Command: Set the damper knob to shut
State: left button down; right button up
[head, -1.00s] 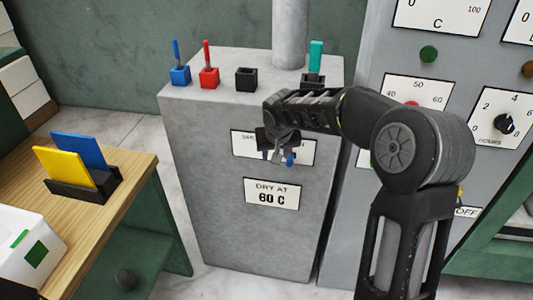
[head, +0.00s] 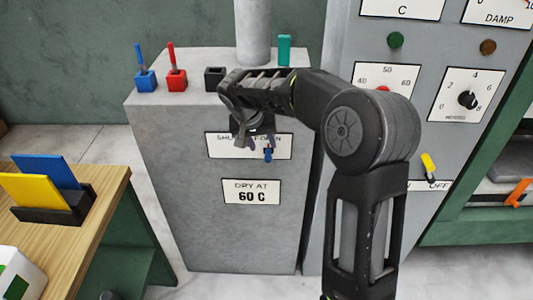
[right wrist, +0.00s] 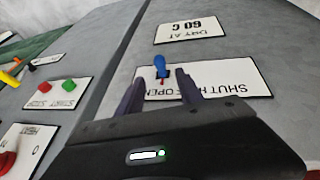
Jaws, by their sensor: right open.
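The damper knob (head: 268,154) is a small blue lever on a white plate (head: 214,154) on the front of the grey cabinet. The plate's lettering is partly hidden by my right arm. In the upside-down right wrist view the plate (right wrist: 225,80) reads SHUT, HALF, OPEN, and the blue knob (right wrist: 160,65) is at its OPEN end. My right gripper (head: 256,142) is in front of the plate. In the right wrist view its fingers (right wrist: 160,78) are apart, with the knob showing between and just beyond their tips. I cannot tell if they touch it. My left gripper is not in view.
A DRY AT 60 C label (head: 250,191) is below the plate. Blue (head: 145,81) and red (head: 176,80) holders with sticks stand on the cabinet top near a vertical pipe (head: 253,30). A dial panel (head: 430,130) rises at right. A wooden table (head: 95,215) is at left.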

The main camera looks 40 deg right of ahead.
aim_at(267, 155)
jog(key=p+x, duration=0.1)
jog(key=x, duration=0.6)
jog(key=shift+f, duration=0.2)
jog(key=shift+c, duration=0.4)
grip_shut()
dwell(0.8)
